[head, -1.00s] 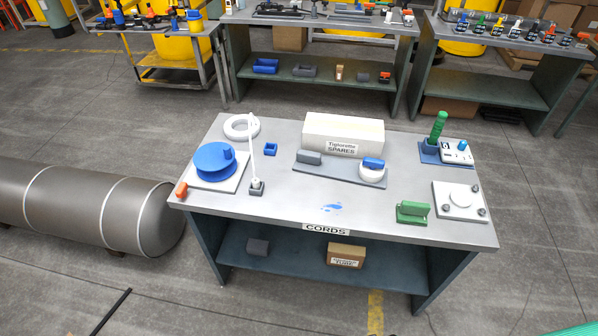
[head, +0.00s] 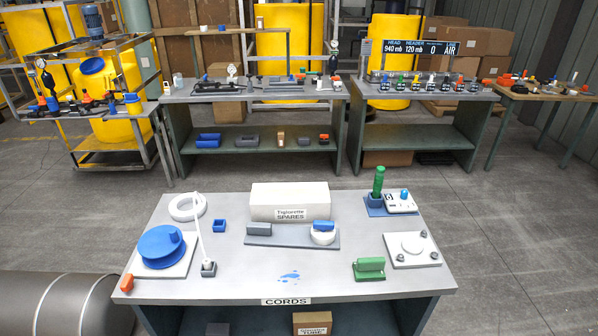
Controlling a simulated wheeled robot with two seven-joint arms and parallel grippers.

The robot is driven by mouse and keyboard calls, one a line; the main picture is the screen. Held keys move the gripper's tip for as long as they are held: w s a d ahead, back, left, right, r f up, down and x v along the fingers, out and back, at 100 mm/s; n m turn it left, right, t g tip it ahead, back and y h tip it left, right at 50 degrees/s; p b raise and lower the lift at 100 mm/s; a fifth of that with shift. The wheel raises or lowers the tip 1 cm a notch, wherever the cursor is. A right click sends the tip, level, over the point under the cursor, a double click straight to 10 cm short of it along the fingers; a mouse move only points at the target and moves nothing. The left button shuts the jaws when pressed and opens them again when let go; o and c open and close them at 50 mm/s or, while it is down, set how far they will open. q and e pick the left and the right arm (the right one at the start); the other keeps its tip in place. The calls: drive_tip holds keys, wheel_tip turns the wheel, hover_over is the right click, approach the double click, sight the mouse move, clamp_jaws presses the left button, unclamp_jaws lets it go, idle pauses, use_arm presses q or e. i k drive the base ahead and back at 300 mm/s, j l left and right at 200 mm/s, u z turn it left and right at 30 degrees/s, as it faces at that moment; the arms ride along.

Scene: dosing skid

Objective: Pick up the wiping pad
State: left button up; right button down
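No thing in view is labelled as the wiping pad. A green block with a raised grip (head: 369,268) sits on the right front of the grey table (head: 225,282) and may be it; I cannot tell for sure. A grey block (head: 258,229) and a blue piece on a white round base (head: 323,230) sit on a dark grey tray (head: 290,243) in the middle. A blue smear (head: 289,277) marks the tabletop near the front edge. Neither of my grippers is in view.
A white "Tiglorette SPARES" box (head: 289,198) stands behind the tray. A blue reel (head: 160,247) and an orange piece (head: 127,283) are at left. A green-handled tool (head: 378,183) and a white plate with knobs (head: 412,250) are at right. A grey cylinder (head: 50,305) lies left of the table.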

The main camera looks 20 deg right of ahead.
sight(365, 268)
drive_tip(key=z, duration=1.1)
